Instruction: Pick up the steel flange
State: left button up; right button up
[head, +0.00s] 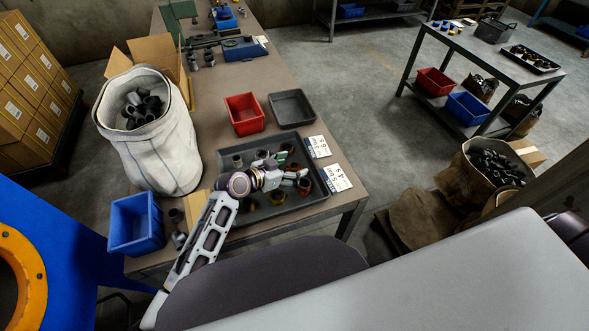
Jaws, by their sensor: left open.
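A dark grey tray (231,215) on the workbench holds several small metal parts. A grey cylindrical part (237,161) stands at its back left, and copper-coloured ring parts (305,187) lie towards its right and front. I cannot tell for certain which part is the steel flange; my left arm hides some of the tray. My left gripper (298,173) is open above the right half of the tray, close to the parts. I cannot tell whether it touches any. My right gripper is out of view.
A white sack (150,155) of dark pipe pieces stands left of the tray. A blue bin (136,222) is at the left edge. A red bin (244,113) and an empty grey tray (291,107) sit behind. Label cards (336,178) lie on the right.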

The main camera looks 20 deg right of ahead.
pick_arm(q)
jog(key=shift+w+d+f, duration=0.1)
jog(key=shift+d+f, duration=0.05)
jog(key=shift+d, duration=0.1)
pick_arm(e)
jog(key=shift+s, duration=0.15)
pick_arm(q)
jog(key=c, duration=1.3)
jog(key=shift+r, duration=0.45)
notch_tip(320, 180, up, 8)
jog(key=shift+f+p, duration=0.1)
jog(key=shift+p, duration=0.3)
jog(key=shift+r, duration=0.7)
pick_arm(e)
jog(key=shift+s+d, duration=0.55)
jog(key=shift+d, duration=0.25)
